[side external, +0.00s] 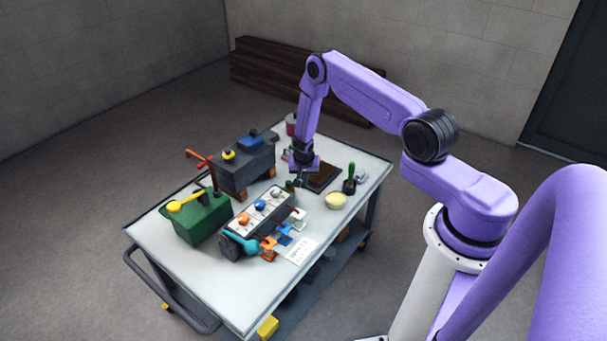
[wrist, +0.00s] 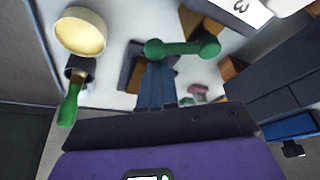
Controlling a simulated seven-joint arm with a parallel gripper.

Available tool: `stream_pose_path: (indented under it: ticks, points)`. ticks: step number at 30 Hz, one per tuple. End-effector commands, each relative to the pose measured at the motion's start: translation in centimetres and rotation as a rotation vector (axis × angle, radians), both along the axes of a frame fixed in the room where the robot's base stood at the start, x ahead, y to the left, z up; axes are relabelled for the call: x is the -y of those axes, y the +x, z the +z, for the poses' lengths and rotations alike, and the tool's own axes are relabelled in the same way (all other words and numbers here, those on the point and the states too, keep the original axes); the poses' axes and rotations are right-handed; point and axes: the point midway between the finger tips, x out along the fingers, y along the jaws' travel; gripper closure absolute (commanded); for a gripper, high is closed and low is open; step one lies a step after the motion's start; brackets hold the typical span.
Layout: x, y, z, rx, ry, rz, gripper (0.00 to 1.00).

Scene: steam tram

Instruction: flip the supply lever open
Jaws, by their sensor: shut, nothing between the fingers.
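My gripper (side external: 301,179) is shut and empty, pointing down over the cart near the far end of a grey box with numbered white plates (side external: 262,207). In the wrist view, its closed fingers (wrist: 157,68) reach close to a dark green bar with round ends (wrist: 182,48). I cannot tell whether they touch it. The bar may be the supply lever; no label shows on it. A yellow lever (side external: 185,200) lies on the green box (side external: 203,221). A red lever (side external: 197,158) stands behind it. A teal lever (side external: 238,241) is at the grey box's near end.
A cream bowl (side external: 336,201), a green-handled brush (side external: 350,178) and a brown tray (side external: 324,177) stand right of my gripper. A dark grey block (side external: 244,168) is to its left. Orange and blue levers (side external: 284,239) line the grey box's right side. The cart's front is clear.

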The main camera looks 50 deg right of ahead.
Motion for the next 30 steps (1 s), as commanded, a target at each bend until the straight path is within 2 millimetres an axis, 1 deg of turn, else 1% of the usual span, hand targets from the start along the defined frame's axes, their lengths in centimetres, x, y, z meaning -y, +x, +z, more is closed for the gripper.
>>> stream_pose_path:
  ticks: [2,15,30]
  points:
    - [-0.3,-0.2,0.0,-0.001,0.001,-0.048,1.00]
    - [-1.6,-0.9,0.0,0.000,0.000,-0.037,1.00]
    - [-2.3,-1.1,0.0,-0.002,0.002,-0.034,1.00]
